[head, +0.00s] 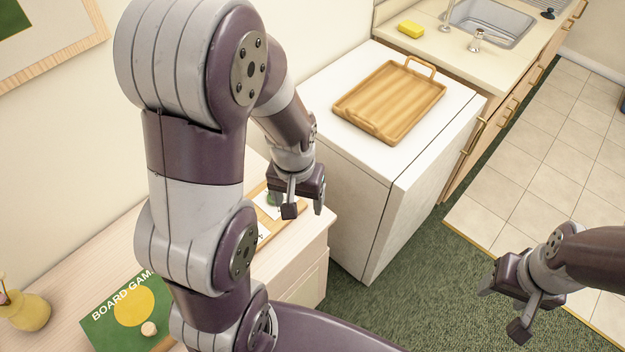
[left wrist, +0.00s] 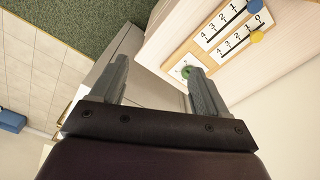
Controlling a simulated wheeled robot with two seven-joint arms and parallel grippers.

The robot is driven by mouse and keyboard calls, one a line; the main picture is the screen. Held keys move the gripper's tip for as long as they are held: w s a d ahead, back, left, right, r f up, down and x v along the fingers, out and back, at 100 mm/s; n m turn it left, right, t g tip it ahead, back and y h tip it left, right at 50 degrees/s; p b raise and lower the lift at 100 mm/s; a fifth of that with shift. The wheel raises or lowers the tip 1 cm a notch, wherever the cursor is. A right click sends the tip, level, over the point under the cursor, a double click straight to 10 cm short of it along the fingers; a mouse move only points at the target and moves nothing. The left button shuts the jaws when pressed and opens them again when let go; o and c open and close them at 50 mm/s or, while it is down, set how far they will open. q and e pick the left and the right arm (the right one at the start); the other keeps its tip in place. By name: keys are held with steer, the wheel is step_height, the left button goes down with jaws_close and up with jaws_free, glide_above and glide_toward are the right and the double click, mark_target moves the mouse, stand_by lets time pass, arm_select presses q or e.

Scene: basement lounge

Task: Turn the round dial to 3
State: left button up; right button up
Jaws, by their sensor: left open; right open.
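A wooden board (left wrist: 278,46) with white number scales lies on the cabinet top, upper right in the left wrist view. It carries a small green round dial (left wrist: 187,72) on a white plate, and blue and yellow knobs on the scales. The dial's setting is too small to read. In the head view the board is partly hidden by my left arm, and the green dial (head: 273,199) shows beside my left gripper (head: 304,209). The left gripper is open and empty; in the left wrist view (left wrist: 158,66) the dial appears near its right fingertip. My right gripper (head: 503,311) is open and empty, above the floor.
A white appliance (head: 350,165) bearing a wooden tray (head: 372,128) stands just right of the cabinet. A green board game box (head: 105,308) and a yellow vase (head: 27,310) are at the lower left. A sink counter (head: 455,58) is behind. The carpet is clear.

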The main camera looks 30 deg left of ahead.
arm_select(q)
steer(key=w+a+f+n, duration=0.4)
steer(key=w+a+n, duration=0.2)
steer(key=a, duration=0.1)
steer(key=w+a+f+n, duration=0.5)
steer(key=a+n, duration=0.1)
steer(key=a, duration=0.1)
steer(key=shift+g, duration=0.3)
step_height(320, 180, down, 11)
steer(key=p, duration=0.3)
steer(key=shift+f+p, duration=0.1)
steer(key=shift+p, duration=0.2)
steer(key=shift+d+f, duration=0.1)
steer(key=shift+f, duration=0.15)
steer(key=c, duration=1)
steer(key=shift+c, duration=0.2)
